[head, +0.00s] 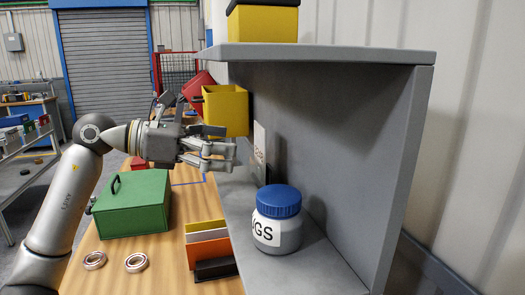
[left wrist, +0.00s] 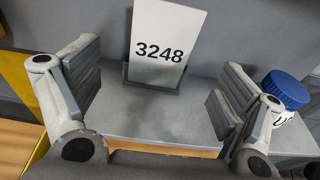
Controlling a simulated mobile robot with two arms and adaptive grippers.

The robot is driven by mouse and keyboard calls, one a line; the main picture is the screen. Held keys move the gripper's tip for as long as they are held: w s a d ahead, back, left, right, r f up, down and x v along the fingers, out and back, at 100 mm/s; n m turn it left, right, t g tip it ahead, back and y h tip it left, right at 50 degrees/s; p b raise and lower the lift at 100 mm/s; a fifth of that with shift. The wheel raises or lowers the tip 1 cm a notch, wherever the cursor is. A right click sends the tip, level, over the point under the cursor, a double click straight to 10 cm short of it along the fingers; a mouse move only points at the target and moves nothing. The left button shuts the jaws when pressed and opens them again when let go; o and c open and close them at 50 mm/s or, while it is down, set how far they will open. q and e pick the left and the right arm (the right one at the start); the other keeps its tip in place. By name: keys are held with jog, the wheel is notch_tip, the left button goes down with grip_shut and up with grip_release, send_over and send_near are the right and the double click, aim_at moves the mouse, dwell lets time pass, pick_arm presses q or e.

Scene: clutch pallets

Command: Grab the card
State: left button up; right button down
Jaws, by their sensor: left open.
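The card (left wrist: 167,40) is white with the number 3248 and stands upright in a dark holder (left wrist: 152,82) on the grey shelf. In the head view the card (head: 259,141) shows at a steep angle inside the shelf, partly hidden at its left. My left gripper (head: 232,155) is open and empty, pointing right into the shelf opening, a little short of the card. In the left wrist view its fingers (left wrist: 158,76) stand wide apart, one on each side of the card, not touching it. My right gripper is not in view.
A jar (head: 278,220) with a blue lid stands on the shelf board (head: 310,272), right of the card. A yellow bin (head: 226,110) is close above my left gripper. A green box (head: 133,205), two metal rings and a file holder (head: 215,268) are on the wooden table.

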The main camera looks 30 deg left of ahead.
aim_at(259, 148)
pick_arm(q)
jog(key=shift+p+x, duration=0.35)
jog(key=shift+x, duration=0.7)
jog(key=shift+w+d+r+p, duration=0.15)
jog(key=shift+w+d+p, duration=0.25)
jog(key=shift+p, duration=0.15)
jog(key=p+x, duration=0.2)
jog(key=x, duration=0.1)
jog(key=shift+w+d+r+p, duration=0.15)
jog(key=shift+w+d+p, duration=0.1)
jog(key=shift+d+p, duration=0.1)
jog(key=shift+w+d+f, duration=0.1)
jog(key=shift+w+f, duration=0.1)
jog(key=shift+w, duration=0.05)
jog(key=c, duration=0.9)
